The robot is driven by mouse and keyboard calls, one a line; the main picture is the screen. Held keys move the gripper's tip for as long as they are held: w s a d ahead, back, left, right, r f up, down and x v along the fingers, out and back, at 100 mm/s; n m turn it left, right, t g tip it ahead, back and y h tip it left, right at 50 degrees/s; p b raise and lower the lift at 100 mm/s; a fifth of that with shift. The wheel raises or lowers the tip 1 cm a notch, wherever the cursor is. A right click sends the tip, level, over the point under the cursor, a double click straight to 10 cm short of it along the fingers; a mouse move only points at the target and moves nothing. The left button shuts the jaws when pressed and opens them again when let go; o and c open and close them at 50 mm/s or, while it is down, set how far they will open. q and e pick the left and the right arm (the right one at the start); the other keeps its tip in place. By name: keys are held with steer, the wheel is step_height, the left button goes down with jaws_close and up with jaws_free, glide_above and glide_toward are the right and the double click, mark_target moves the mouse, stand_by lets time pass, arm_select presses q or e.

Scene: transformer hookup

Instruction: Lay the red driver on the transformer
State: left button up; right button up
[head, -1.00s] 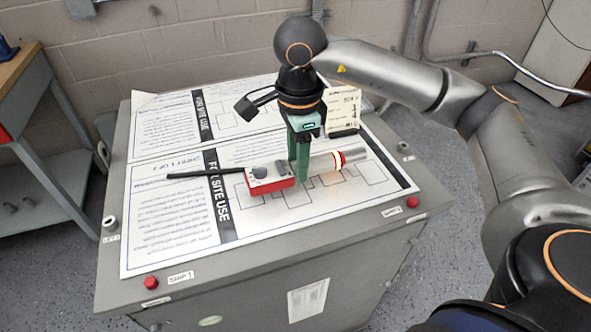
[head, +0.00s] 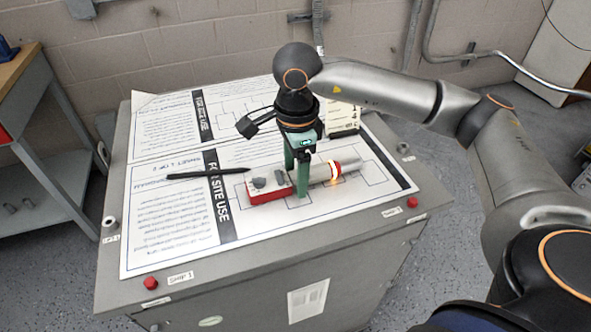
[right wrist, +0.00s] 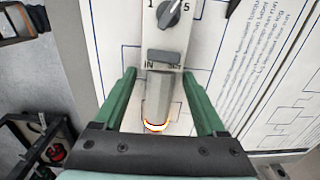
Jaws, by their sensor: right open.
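The red driver (head: 268,190), a red and grey tool with a dial, a silver nose and a glowing ring, lies flat on the printed sheet on top of the transformer (head: 250,258). My right gripper (head: 297,178) is open, with its green fingers on either side of the driver's silver part. In the right wrist view the driver (right wrist: 161,100) runs between the two spread fingers, with gaps on both sides. My left gripper is not in view.
A black pen-like stick (head: 208,173) lies on the sheet left of the driver. A small cream box (head: 343,118) stands behind my right gripper. Red knobs (head: 151,282) sit at the cabinet's front edge.

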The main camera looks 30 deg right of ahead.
steer(key=shift+f, duration=0.2)
step_height(320, 180, up, 13)
steer(key=p, duration=0.1)
steer(key=shift+s+d+f, duration=0.15)
steer(key=shift+s+f, duration=0.05)
steer(key=shift+s, duration=0.25)
